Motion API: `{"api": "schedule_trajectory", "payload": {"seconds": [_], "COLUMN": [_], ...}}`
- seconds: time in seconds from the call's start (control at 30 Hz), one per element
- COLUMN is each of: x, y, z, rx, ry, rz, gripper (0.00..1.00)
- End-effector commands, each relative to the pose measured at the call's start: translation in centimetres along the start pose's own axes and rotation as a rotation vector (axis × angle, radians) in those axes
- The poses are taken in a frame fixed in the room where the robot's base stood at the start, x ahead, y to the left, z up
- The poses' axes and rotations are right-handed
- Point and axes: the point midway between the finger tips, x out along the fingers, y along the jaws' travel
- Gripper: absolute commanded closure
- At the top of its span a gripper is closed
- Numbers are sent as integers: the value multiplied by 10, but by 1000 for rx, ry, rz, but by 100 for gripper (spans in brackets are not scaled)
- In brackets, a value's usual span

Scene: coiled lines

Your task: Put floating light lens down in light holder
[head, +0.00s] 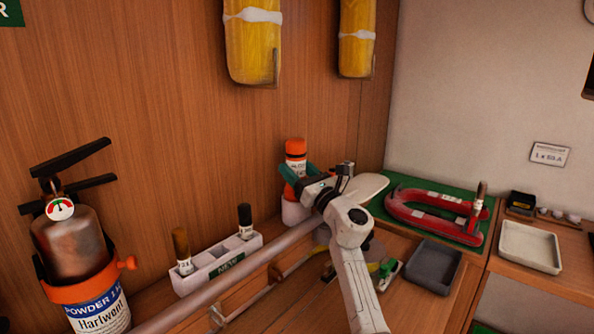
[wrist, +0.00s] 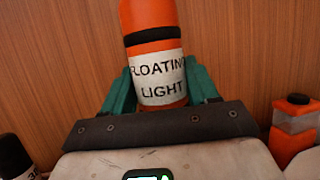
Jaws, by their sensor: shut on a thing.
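The floating light (head: 296,149) is an orange cylinder with a dark band and a white label. It stands roughly upright in my gripper (head: 299,178), whose teal fingers are shut on its sides. In the wrist view the light (wrist: 153,45) shows its "FLOATING LIGHT" label right way up between the fingers of my gripper (wrist: 160,88). A white rounded cup, which looks like the light holder (head: 292,212), is just below the light.
A white rack (head: 218,263) with two dark-topped bottles stands left, beyond it a fire extinguisher (head: 75,245). A red horseshoe-shaped thing (head: 425,216) lies on a green mat at right, near a dark tray (head: 433,267) and a pale tray (head: 530,247). The wooden wall is close behind.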

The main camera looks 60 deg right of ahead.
Motion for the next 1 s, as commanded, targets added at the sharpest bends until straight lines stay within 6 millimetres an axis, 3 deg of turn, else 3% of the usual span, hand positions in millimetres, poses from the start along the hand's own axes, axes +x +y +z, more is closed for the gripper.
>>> {"api": "schedule_trajectory", "payload": {"seconds": [0.07,0.1,0.37,0.73,1.0], "x": [0,0,0,-7,-51], "y": [0,0,0,-1,-1], "z": [2,2,1,-2,15], "rx": [-1,-1,0,0,-2], "ry": [-3,-3,-1,1,-1], "rz": [0,0,0,-2,-3], "gripper": [96,38,13,11,11]}}
